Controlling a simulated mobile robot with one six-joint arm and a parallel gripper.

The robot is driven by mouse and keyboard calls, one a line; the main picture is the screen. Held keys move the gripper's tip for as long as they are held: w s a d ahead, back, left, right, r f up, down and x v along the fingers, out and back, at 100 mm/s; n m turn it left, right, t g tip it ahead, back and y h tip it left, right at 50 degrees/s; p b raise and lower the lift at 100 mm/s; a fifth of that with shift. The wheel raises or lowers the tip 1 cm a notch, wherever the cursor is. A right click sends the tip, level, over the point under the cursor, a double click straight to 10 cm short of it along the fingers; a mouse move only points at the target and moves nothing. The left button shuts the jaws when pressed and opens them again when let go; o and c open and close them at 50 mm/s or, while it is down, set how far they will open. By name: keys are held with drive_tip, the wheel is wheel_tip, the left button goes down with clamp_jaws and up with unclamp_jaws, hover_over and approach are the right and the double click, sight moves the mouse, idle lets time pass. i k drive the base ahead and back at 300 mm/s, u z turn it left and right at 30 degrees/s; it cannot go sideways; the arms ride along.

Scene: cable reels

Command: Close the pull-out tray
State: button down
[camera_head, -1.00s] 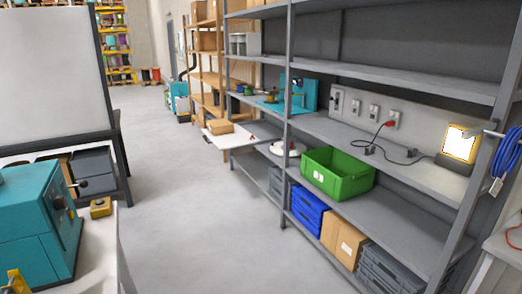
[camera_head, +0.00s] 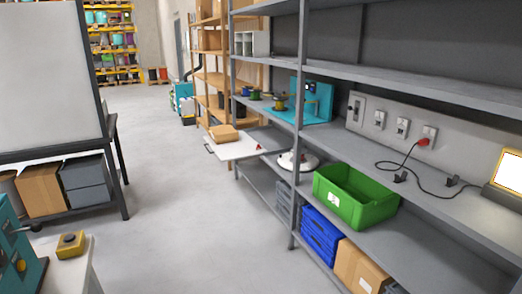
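The pull-out tray (camera_head: 236,151) is a pale flat board extending out of the grey shelf rack toward the aisle, a little left of the middle of the view. It sits below the shelf with the turquoise machine. A dark handle (camera_head: 209,149) shows at its left front edge. A cardboard box (camera_head: 223,132) appears on or just behind its far edge; I cannot tell which. A small red item (camera_head: 259,148) is near its right side. My gripper is not in view.
The grey floor aisle (camera_head: 185,200) in front of the tray is clear. A green crate (camera_head: 328,191), blue crates (camera_head: 322,236) and cardboard boxes stand on the rack's lower shelves. A whiteboard and a table with a yellow box (camera_head: 70,245) border the left side.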

sight(246, 146)
drive_tip(key=u, duration=0.3)
drive_tip(key=i, duration=1.65)
drive_tip(key=u, duration=0.6)
drive_tip(key=i, duration=0.75)
drive_tip(key=u, duration=0.8)
drive_tip(key=i, duration=1.35)
drive_tip(key=u, duration=0.45)
